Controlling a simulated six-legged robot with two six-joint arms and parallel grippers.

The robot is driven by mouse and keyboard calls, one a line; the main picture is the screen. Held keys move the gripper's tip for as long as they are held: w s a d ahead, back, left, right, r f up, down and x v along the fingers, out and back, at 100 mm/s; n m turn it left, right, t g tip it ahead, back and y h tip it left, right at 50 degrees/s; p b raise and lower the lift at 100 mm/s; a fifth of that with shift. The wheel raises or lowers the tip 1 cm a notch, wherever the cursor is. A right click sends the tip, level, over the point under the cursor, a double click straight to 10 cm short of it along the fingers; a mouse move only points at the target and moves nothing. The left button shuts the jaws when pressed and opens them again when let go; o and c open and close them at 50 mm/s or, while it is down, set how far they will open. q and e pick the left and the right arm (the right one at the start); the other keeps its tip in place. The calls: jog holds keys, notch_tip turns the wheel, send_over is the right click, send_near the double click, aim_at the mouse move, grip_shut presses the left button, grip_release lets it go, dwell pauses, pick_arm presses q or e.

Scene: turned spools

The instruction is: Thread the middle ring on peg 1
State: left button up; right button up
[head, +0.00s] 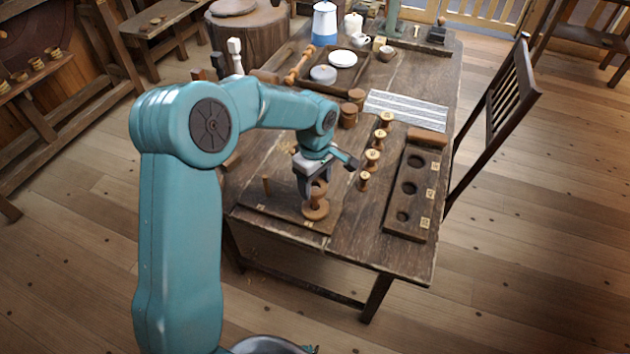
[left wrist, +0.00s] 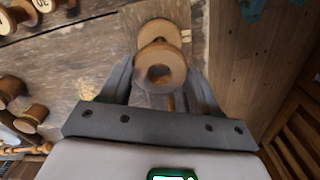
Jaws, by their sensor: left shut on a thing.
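A dark wooden peg board (head: 255,203) lies near the front left edge of the table. A bare upright peg (head: 266,185) stands at its left end. A wide wooden ring (head: 316,212) rests at the board's right end; it also shows in the left wrist view (left wrist: 178,32). My left gripper (head: 313,184) points down there, shut on a smaller wooden ring (head: 320,188), which shows between the fingers in the left wrist view (left wrist: 160,80). The held ring is above the wide ring. I cannot tell whether a peg passes through it. My right gripper is out of view.
Several spools (head: 372,158) stand in a row right of the gripper. A dark tray with round holes (head: 392,217) lies beyond them on the right. Wooden pots (head: 348,116) and a striped cloth (head: 405,109) are behind.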

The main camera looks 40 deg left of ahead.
pick_arm(q)
jog(key=shift+f, duration=0.3)
dwell(0.4)
jog(key=shift+f+b, duration=0.7)
jog(key=shift+b, duration=0.2)
jog(key=shift+f+b, duration=0.3)
jog(key=shift+f, duration=0.05)
jog(key=shift+f+b, duration=0.35)
jog(key=o, duration=1.3)
jog(key=shift+c, duration=0.2)
